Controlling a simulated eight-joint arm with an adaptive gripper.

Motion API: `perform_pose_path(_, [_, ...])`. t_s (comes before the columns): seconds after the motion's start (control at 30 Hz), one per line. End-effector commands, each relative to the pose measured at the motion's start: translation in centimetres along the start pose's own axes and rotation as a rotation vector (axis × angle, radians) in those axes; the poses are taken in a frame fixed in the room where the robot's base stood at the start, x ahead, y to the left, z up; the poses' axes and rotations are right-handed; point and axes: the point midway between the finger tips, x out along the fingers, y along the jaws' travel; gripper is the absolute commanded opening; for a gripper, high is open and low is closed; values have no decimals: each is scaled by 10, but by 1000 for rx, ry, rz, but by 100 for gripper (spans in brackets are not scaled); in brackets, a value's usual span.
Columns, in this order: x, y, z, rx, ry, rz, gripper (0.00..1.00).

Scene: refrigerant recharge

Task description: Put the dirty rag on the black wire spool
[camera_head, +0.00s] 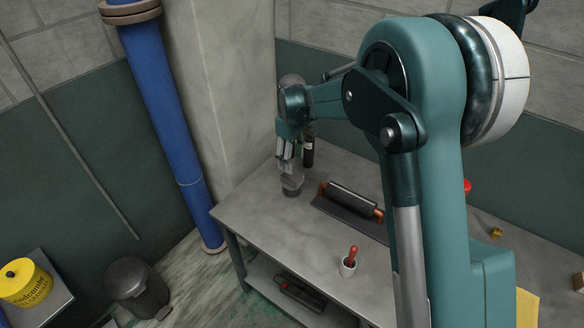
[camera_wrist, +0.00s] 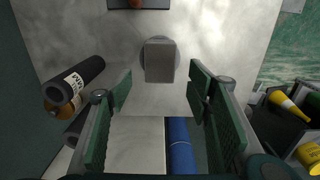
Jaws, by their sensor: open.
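A grey, roughly square piece (camera_wrist: 160,58), which looks like the dirty rag, lies on top of a round grey disc (camera_wrist: 144,52). The disc seems to be the top of the black wire spool. In the head view this small stack (camera_head: 291,185) stands on the table at the far left, just below my gripper (camera_head: 286,150). In the wrist view my gripper (camera_wrist: 160,92) is open, with its fingers apart and nothing between them. The grey piece sits ahead of the fingertips. I cannot tell from the head view whether the fingers touch it.
Black bottles (camera_wrist: 75,84) stand left of my gripper in the wrist view. A black cylinder with orange ends (camera_head: 350,200) lies on the grey table (camera_head: 262,225). A blue pipe (camera_head: 165,110) rises behind the table.

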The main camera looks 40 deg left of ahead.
Motion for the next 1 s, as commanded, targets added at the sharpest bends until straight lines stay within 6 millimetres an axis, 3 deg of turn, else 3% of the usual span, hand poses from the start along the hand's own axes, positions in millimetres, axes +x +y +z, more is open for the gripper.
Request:
perform_pose_path(0.3, [-29,0,0,0,0,0,50])
perform_pose_path(1.0, [-32,0,0,0,0,0,50])
